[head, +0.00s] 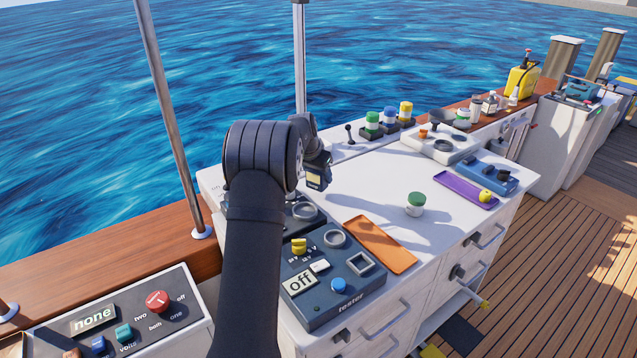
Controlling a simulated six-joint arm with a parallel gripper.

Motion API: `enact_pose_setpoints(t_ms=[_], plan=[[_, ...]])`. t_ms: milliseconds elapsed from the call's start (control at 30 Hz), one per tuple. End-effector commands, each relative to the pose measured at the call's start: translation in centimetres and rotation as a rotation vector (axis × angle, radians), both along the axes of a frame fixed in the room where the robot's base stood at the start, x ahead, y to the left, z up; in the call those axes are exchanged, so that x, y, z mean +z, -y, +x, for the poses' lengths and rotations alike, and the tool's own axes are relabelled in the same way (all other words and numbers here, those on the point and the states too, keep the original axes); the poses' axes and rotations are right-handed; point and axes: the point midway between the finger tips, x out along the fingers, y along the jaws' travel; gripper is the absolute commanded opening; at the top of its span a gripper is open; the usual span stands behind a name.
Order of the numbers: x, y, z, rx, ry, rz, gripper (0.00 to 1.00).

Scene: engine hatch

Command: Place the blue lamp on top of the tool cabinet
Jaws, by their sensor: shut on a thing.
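A blue-banded lamp (389,116) stands upright in a dark holder at the back edge, between a green one (372,121) and a yellow one (406,110). The white cabinet with drawers (340,190), which looks like the tool cabinet, spans the middle. A green-topped lamp (415,203) stands on its top. My gripper (316,180) is above the cabinet's left part, left of the lamp row and apart from it. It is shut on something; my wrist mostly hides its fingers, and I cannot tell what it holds.
An orange tray (380,244), a purple tray (466,190) with a yellow thing and a blue device (486,174) lie on the top. The tester box (330,295) is at the front left. A metal pole (300,60) rises behind my arm. Bare top surrounds the green-topped lamp.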

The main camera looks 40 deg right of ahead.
Motion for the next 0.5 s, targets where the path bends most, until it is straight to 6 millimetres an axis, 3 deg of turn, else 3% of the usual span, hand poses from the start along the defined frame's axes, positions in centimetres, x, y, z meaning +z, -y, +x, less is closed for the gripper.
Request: enact_pose_setpoints(t_ms=[200, 500], plan=[[-3.1, 0.0, -0.1, 0.001, -0.002, 0.001, 0.32], [-3.4, 0.0, -0.1, 0.0, 0.0, 0.001, 0.32]])
